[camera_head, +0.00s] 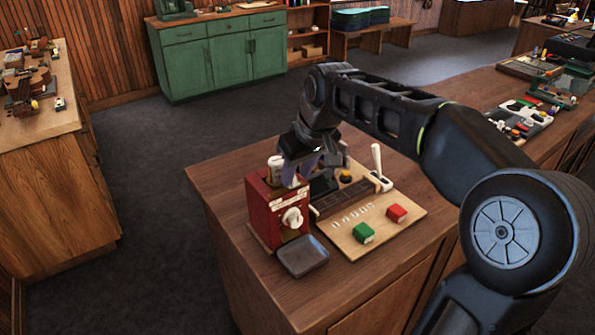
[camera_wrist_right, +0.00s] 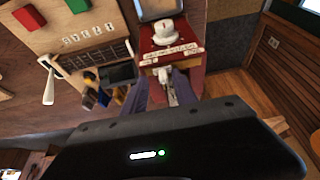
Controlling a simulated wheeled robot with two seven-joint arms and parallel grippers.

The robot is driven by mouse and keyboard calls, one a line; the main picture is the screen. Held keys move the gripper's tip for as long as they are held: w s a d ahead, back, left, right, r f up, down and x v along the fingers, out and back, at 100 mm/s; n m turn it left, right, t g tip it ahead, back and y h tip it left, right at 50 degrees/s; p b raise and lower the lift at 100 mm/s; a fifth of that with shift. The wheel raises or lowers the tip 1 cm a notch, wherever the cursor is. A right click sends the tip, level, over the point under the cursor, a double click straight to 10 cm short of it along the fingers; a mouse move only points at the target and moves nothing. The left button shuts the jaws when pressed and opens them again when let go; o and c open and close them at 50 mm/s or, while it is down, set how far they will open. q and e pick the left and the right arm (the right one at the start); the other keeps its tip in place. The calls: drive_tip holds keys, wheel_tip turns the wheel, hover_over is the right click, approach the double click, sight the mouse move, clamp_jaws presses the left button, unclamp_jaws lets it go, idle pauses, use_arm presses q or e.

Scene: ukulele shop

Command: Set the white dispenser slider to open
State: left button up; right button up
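The red dispenser (camera_head: 262,208) stands at the left edge of the wooden bench, with a white knob (camera_head: 292,217) and white labels on its front. In the right wrist view the dispenser (camera_wrist_right: 190,60) also shows its knob (camera_wrist_right: 167,33). A small whitish piece (camera_wrist_right: 166,76), which looks like the slider, lies between my right fingertips; its setting is too small to read. My right gripper (camera_head: 301,172) is over the top of the dispenser, pointing down. Its two fingers stand apart in the right wrist view (camera_wrist_right: 166,84); contact with the piece cannot be told. My left gripper is out of view.
A dark tray (camera_head: 302,255) lies before the dispenser. Beside it is a wooden board (camera_head: 385,236) with a green block (camera_head: 363,233), a red block (camera_head: 396,213), a fretboard and an upright white lever (camera_head: 377,160). A white cylinder (camera_head: 275,168) shows at the dispenser's top.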

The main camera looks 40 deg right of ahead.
drive_tip(key=b+v, duration=0.1)
drive_tip(key=v, duration=0.6)
drive_tip(key=shift+r, duration=0.35)
drive_tip(key=shift+s+a, duration=0.1)
drive_tip(key=shift+s, duration=0.05)
